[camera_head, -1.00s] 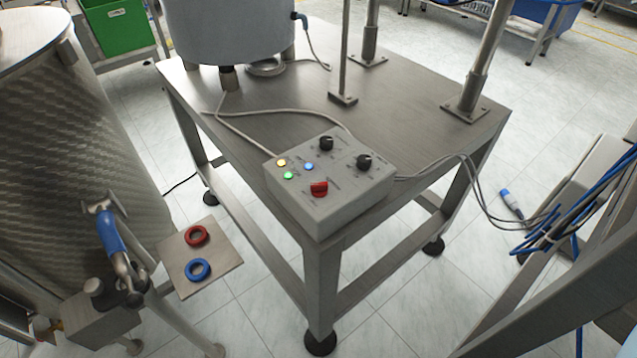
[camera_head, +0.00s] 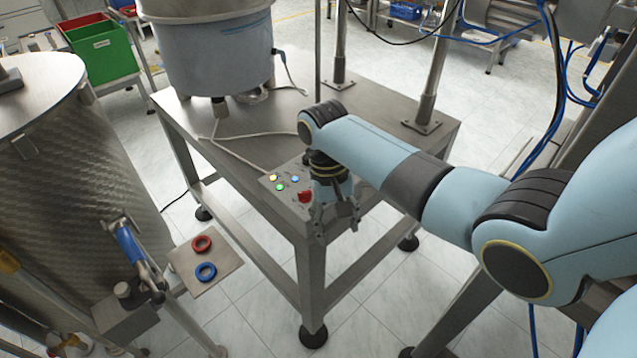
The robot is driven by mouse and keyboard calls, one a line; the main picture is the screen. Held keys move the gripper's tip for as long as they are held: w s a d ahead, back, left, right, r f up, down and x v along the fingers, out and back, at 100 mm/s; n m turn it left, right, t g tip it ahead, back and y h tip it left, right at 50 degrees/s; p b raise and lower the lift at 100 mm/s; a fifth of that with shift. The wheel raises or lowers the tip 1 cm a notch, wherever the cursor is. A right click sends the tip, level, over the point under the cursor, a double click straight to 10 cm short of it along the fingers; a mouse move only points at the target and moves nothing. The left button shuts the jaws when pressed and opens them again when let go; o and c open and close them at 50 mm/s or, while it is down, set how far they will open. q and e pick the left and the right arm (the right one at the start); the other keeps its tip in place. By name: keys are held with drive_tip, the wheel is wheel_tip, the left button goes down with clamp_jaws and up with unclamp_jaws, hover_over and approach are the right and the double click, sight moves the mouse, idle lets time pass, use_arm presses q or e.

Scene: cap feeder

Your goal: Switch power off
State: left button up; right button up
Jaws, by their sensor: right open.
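The grey control box (camera_head: 272,185) sits at the front corner of the steel table. It carries lit yellow, blue and green buttons and a red rotary switch (camera_head: 305,195). My right arm comes in from the right over the box. My right gripper (camera_head: 338,233) points down, open and empty, at the box's right front side, just right of the red switch. Whether it touches the box I cannot tell. The two black knobs seen earlier are hidden behind my arm. My left gripper is not in view.
The steel table (camera_head: 190,115) bears a large feeder bowl (camera_head: 210,60) and metal posts. A steel drum (camera_head: 60,150) stands at the left. A small plate (camera_head: 222,262) holds a red ring (camera_head: 202,244) and a blue ring (camera_head: 206,271). A green bin (camera_head: 100,48) is at the back left.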

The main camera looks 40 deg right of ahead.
wheel_tip(320, 180, up, 10)
drive_tip(key=t+p, duration=0.2)
hover_over(305, 192)
drive_tip(key=s, duration=0.3)
drive_tip(key=w, duration=0.3)
drive_tip(key=shift+r, duration=0.15)
wheel_tip(305, 192, down, 7)
drive_tip(key=shift+f+b, duration=0.15)
drive_tip(key=shift+b, duration=0.45)
drive_tip(key=shift+f, duration=0.5)
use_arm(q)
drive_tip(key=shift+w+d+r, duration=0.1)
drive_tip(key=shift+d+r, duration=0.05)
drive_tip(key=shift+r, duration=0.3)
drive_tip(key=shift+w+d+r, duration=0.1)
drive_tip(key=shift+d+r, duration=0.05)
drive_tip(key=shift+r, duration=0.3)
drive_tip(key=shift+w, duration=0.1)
use_arm(e)
clamp_jaws()
